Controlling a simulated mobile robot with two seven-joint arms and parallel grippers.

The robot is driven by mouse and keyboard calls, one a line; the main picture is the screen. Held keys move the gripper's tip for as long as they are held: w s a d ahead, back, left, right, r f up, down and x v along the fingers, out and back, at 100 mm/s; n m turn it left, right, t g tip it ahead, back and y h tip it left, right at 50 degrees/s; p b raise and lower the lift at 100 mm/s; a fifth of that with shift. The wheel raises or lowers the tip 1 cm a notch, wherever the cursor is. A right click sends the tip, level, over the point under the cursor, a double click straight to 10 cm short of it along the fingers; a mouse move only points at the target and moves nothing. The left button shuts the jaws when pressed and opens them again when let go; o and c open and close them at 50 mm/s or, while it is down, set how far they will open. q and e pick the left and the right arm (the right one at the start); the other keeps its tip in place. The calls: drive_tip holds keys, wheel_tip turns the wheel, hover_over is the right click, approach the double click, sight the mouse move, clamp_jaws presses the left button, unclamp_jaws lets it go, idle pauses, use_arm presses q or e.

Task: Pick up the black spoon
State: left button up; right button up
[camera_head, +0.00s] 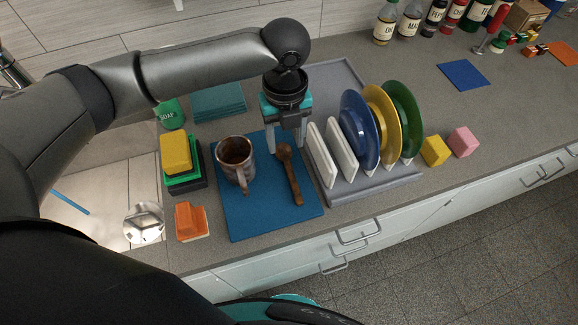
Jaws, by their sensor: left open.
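A spoon (292,180) lies on the blue mat (250,222), its bowl toward the back and its handle toward the counter's front edge. It looks brown rather than black. No other spoon is clear to see. My left gripper (285,148) points down with its fingers apart, over the bowl end of the spoon. The fingers appear on either side of the bowl, but I cannot tell their height above the mat. The gripper holds nothing. My right gripper is out of view.
A brown mug (234,160) stands left of the spoon on the mat. A grey dish rack (385,184) with white, blue, yellow and green plates stands close on the right. Sponges (176,154) and the sink lie left. The mat's front part is clear.

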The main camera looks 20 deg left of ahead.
sight(288, 167)
use_arm(q)
drive_tip(key=f, duration=0.9)
drive_tip(key=shift+w+d+f+b, duration=0.2)
drive_tip(key=shift+w+f+b, duration=0.1)
drive_tip(key=shift+f+b, duration=0.05)
clamp_jaws()
